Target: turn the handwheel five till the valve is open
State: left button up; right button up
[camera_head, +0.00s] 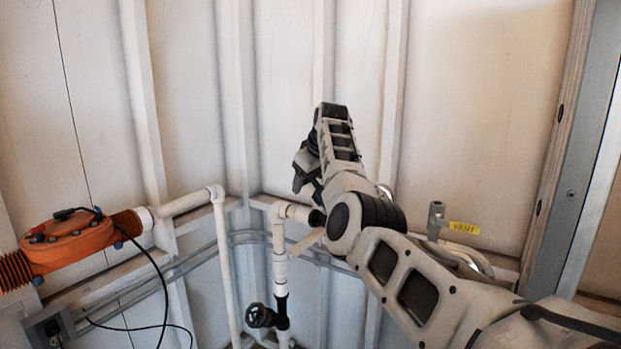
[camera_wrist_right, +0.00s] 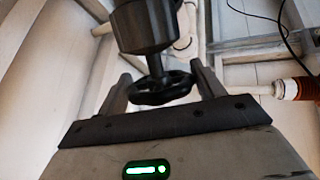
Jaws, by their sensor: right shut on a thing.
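A black handwheel (camera_wrist_right: 160,90) on a dark valve body (camera_wrist_right: 145,25) fills the middle of the right wrist view. My right gripper (camera_wrist_right: 162,84) is shut on this handwheel, with one finger on each side of its rim. In the head view my right arm reaches up from the lower right, and the gripper (camera_head: 307,178) is near the corner of the walls. There the arm hides most of the held wheel. No number shows on the wheel, and I cannot tell how far the valve is open. My left gripper is out of view.
An orange unit (camera_head: 75,245) with black cables is at the left, joined to white pipes (camera_head: 222,265). A second black handwheel (camera_head: 260,316) sits low on a pipe. A grey valve (camera_head: 436,220) with a yellow tag (camera_head: 464,228) is right of my arm.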

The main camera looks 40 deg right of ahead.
jog(key=shift+r+n+y, duration=0.3)
jog(key=shift+n+y, duration=0.1)
jog(key=shift+y, duration=0.3)
jog(key=shift+f+y, duration=0.15)
jog(key=shift+y, duration=0.15)
jog(key=o, duration=0.9)
jog(key=shift+f, duration=0.1)
